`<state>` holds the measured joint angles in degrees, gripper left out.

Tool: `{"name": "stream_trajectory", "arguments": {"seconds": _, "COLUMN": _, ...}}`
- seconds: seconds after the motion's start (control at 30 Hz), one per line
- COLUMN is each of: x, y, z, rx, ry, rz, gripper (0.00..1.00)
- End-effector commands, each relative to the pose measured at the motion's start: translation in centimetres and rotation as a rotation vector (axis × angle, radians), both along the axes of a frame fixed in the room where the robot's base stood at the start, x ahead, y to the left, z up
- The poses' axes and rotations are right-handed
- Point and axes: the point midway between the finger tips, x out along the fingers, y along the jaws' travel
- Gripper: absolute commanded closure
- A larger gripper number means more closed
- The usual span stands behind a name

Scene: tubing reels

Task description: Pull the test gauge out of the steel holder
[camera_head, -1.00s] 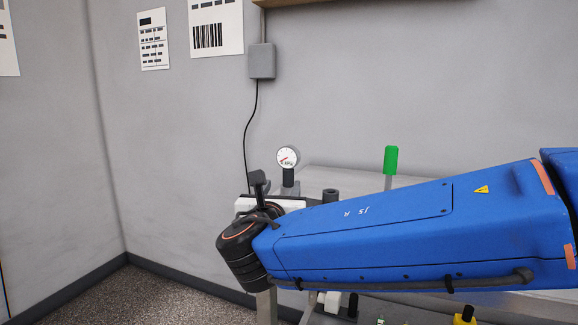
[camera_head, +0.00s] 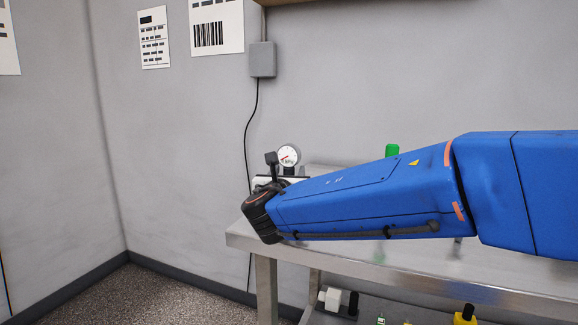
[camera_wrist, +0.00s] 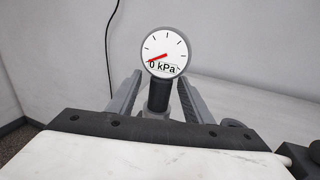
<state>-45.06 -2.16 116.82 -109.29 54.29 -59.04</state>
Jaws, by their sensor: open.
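The test gauge (camera_wrist: 164,54) has a round white dial with a red needle and "0 kPa" on it. In the wrist view it stands upright on a dark stem, with its lower end at a grey steel holder (camera_wrist: 154,114) that is mostly hidden. My gripper (camera_wrist: 154,92) is open, with one finger on each side of the dark stem below the dial. I cannot tell whether the fingers touch it. In the head view the gauge dial (camera_head: 289,155) shows just beyond my wrist; my arm hides the holder there.
A steel table (camera_head: 375,272) spreads under my arm, with its left corner near my wrist. A green-topped object (camera_head: 392,150) stands behind my arm. A lower shelf carries a yellow item (camera_head: 465,314) and a black-and-white item (camera_head: 339,300). The grey wall is close behind.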

Motion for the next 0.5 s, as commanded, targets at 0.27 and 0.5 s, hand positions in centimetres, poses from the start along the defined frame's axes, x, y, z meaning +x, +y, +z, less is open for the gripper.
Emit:
{"name": "stream_trajectory", "arguments": {"seconds": 0.27, "x": 3.7, "y": -0.5, "z": 0.0, "rx": -0.002, "ry": 0.001, "rz": -0.002, "gripper": 0.54}}
{"name": "stream_trajectory", "arguments": {"seconds": 0.5, "x": 4.3, "y": -0.5, "z": 0.1, "rx": -0.001, "ry": 0.000, "rz": 0.000, "gripper": 0.54}}
